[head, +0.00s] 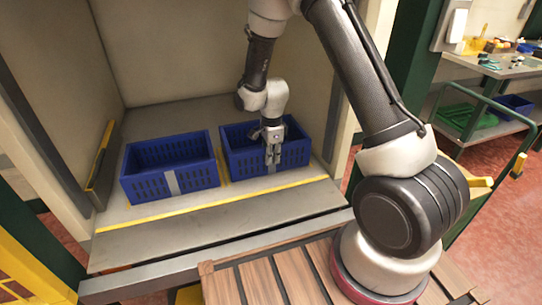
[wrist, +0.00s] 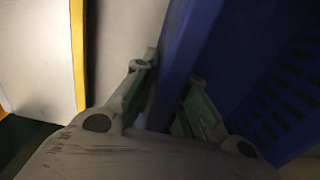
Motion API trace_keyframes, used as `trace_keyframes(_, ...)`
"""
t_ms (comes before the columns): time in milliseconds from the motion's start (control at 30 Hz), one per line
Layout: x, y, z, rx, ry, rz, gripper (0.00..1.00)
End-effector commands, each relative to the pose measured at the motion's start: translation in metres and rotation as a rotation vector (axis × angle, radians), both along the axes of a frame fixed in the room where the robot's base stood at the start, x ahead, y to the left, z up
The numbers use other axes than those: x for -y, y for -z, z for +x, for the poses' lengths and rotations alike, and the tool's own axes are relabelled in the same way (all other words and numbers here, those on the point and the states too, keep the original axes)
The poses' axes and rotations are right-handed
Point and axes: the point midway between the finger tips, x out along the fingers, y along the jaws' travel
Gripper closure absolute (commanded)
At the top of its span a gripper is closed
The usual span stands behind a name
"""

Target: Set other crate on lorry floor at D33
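Two blue crates stand side by side on the grey lorry floor (head: 245,205). The left crate (head: 190,182) is upright and looks empty, with a grey label on its front. The right crate (head: 293,156) is upright, level and empty where I can see inside. My gripper (head: 272,155) points down at the front wall of the right crate. In the wrist view my gripper (wrist: 170,85) has one finger on each side of the blue crate wall (wrist: 172,75), closed in on it. The crate's base looks to be on the floor.
A yellow line (head: 215,207) runs along the floor's front edge, and another divides the two crates. Lorry walls close in at the back and both sides. A green trolley (head: 480,110) and a cluttered table stand at the right.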

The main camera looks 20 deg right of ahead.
Motion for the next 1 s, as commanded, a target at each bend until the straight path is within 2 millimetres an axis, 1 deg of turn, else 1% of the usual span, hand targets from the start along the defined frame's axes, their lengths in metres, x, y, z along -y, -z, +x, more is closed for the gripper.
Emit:
trace_keyframes(33, 0.0, 0.0, 0.0, 0.001, 0.0, 0.0, 0.77)
trace_keyframes(100, 0.0, 0.0, 0.0, 0.001, 0.0, 0.0, 0.64)
trace_keyframes(133, 0.0, 0.0, 0.0, 0.001, 0.0, 0.0, 0.61)
trace_keyframes(400, 0.0, 0.0, 0.0, -0.001, 0.0, 0.0, 0.61)
trace_keyframes(533, 0.0, -0.008, 0.0, 0.002, 0.0, 0.0, 0.61)
trace_keyframes(667, 0.0, -0.031, 0.0, 0.004, 0.0, 0.001, 0.61)
trace_keyframes(900, -0.001, -0.085, -0.001, 0.005, 0.0, 0.001, 0.61)
trace_keyframes(1000, 0.0, -0.102, -0.002, 0.003, 0.0, 0.001, 0.61)
